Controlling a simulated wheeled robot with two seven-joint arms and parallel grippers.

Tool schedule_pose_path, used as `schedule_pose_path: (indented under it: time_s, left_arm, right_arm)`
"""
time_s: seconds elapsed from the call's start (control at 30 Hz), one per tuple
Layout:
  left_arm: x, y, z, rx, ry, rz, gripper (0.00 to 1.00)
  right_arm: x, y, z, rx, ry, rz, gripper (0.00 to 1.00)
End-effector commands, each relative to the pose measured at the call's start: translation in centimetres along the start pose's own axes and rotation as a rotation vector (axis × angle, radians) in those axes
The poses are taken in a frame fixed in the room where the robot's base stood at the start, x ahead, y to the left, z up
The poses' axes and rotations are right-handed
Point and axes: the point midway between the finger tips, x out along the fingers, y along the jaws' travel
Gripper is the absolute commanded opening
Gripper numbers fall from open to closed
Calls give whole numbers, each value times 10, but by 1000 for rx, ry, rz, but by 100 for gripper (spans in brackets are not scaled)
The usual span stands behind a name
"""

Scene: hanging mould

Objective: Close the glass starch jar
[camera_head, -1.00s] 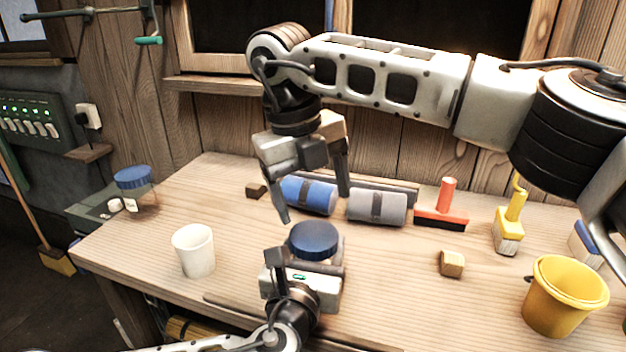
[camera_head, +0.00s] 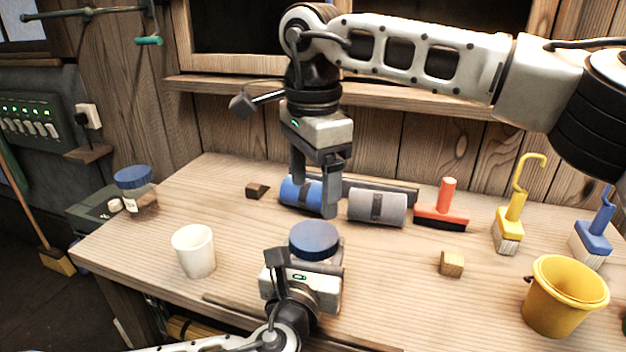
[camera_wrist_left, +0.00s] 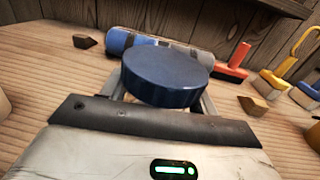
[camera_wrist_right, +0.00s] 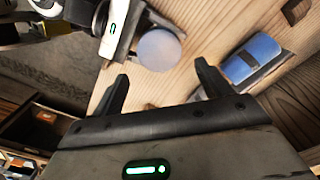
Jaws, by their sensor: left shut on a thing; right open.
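The starch jar's blue lid (camera_head: 314,240) is on top of the jar at the front middle of the table. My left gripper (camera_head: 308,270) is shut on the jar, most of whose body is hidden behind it. In the left wrist view the lid (camera_wrist_left: 165,76) sits just beyond the gripper, between its fingers. In the right wrist view the lid (camera_wrist_right: 159,50) lies ahead of the open fingers. My right gripper (camera_head: 315,200) is open and empty, pointing down above and behind the jar, apart from the lid. Whether the lid is fully seated I cannot tell.
A blue roll (camera_head: 300,191) and a grey roll (camera_head: 377,207) lie behind the jar. A white cup (camera_head: 194,251) stands to the left, and another blue-lidded jar (camera_head: 136,190) at the far left. A wooden block (camera_head: 452,263) and yellow bucket (camera_head: 565,297) are on the right.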

Motion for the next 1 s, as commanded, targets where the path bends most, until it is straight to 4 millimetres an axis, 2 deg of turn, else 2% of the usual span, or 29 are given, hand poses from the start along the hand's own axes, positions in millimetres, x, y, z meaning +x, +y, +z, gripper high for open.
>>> schedule_pose_path:
  time_s: [0.27, 0.7, 1.0]
  left_arm:
    - [0, 0, -1, 0, 3, -1, 0]
    - [0, 0, -1, 0, 2, -1, 0]
    - [0, 0, -1, 0, 2, -1, 0]
  right_arm:
    - [7, 0, 0, 3, 1, 1, 77]
    - [68, 0, -1, 5, 1, 1, 77]
    - [81, 0, -1, 5, 1, 0, 77]
